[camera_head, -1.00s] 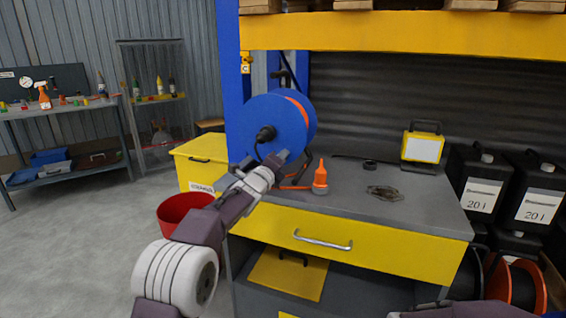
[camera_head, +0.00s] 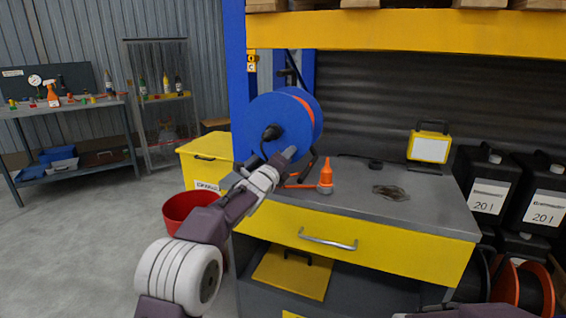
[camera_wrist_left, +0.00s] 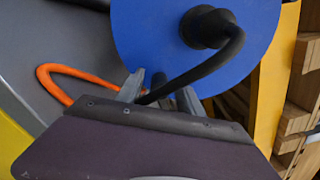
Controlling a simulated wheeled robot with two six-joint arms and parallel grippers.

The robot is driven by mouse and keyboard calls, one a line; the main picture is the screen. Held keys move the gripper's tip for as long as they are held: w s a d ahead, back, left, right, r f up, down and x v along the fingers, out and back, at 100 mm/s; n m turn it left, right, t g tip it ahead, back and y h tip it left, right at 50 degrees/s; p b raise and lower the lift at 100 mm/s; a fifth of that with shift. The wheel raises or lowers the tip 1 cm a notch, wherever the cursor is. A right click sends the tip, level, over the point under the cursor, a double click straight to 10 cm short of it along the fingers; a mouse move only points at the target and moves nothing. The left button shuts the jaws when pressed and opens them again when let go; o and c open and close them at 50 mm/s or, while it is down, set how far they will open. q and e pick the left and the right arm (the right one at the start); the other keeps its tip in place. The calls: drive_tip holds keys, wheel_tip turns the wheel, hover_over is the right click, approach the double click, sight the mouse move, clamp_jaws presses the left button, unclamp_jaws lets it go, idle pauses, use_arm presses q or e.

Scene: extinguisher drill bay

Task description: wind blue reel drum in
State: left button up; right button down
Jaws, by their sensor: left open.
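The blue reel drum (camera_head: 292,116) stands on the left end of the grey workbench, with an orange band at its rim. It fills much of the left wrist view (camera_wrist_left: 165,45). A black hub (camera_head: 271,132) sticks out of its face, and a black curved piece (camera_wrist_left: 222,62) runs from the hub down to my left gripper. My left gripper (camera_head: 287,157) is at the drum's lower face. In the left wrist view its fingers (camera_wrist_left: 159,90) are apart, with a dark peg-like end between them; whether they touch it I cannot tell. My right gripper is out of view.
An orange-tipped bottle (camera_head: 326,178) stands right of the reel on the workbench (camera_head: 350,202). A dark flat item (camera_head: 390,192) and a yellow lamp (camera_head: 429,147) are farther right. A red bucket (camera_head: 190,212) and yellow bin (camera_head: 205,160) are at left.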

use_arm(q)
drive_tip(key=b+v, duration=0.1)
drive_tip(key=v, duration=0.7)
drive_tip(key=shift+s, duration=0.35)
drive_tip(key=shift+a, duration=0.15)
